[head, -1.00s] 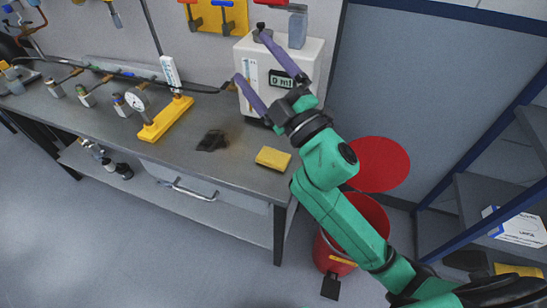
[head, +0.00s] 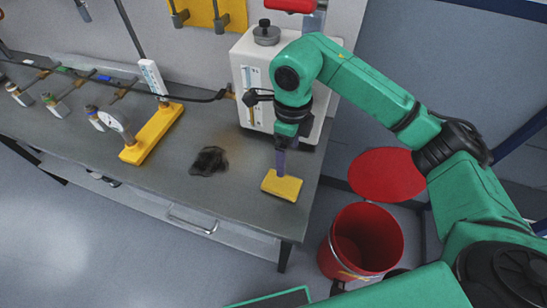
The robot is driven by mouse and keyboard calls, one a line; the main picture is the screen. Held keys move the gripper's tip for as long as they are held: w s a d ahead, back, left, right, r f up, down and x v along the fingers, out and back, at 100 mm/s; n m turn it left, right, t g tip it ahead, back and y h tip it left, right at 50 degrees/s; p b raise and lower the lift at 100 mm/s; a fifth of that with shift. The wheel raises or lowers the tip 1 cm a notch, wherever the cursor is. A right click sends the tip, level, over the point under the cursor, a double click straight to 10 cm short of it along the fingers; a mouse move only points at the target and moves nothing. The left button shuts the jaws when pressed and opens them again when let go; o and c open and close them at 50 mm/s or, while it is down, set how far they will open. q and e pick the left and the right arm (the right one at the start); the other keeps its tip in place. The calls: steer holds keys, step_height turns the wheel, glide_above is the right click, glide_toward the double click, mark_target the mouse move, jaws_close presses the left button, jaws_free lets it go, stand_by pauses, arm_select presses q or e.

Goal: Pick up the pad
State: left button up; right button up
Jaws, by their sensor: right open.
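The yellow pad (head: 283,187) lies flat on the grey bench near its right front corner. My right gripper (head: 281,168) points straight down over the pad's back part. Its purple fingers line up in this view, so the gap between them is hidden; they are open. The fingertips are at or just above the pad, and I cannot tell whether they touch it. My left gripper is out of view.
A dark crumpled patch (head: 209,161) lies left of the pad on the bench (head: 170,185). A white device (head: 247,65) stands close behind my gripper. A yellow-based gauge stand (head: 153,134) is farther left. A red bin (head: 366,239) stands on the floor right of the bench.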

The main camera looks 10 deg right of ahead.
mark_target(288, 185)
steer(key=shift+s+f+p, duration=0.2)
steer(key=shift+f+p, duration=0.4)
steer(key=shift+f, duration=0.45)
steer(key=s+f+p, duration=0.1)
steer(key=s+f, duration=0.2)
steer(key=shift+f+p, duration=0.15)
steer(key=shift+p, duration=0.15)
steer(key=f, duration=0.1)
steer(key=w+f+p, duration=0.1)
steer(key=f+p, duration=0.1)
steer(key=shift+w+f, duration=0.3)
steer(key=shift+f, duration=0.05)
step_height(288, 185, down, 2)
steer(key=shift+w, duration=0.1)
steer(key=shift+s+r, duration=0.1)
steer(key=shift+s, duration=0.1)
steer(key=shift+c, duration=0.3)
steer(key=c, duration=0.5)
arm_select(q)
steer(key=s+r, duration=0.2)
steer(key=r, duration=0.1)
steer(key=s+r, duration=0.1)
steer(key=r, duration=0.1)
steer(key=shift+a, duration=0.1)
arm_select(e)
steer(key=c, duration=0.6)
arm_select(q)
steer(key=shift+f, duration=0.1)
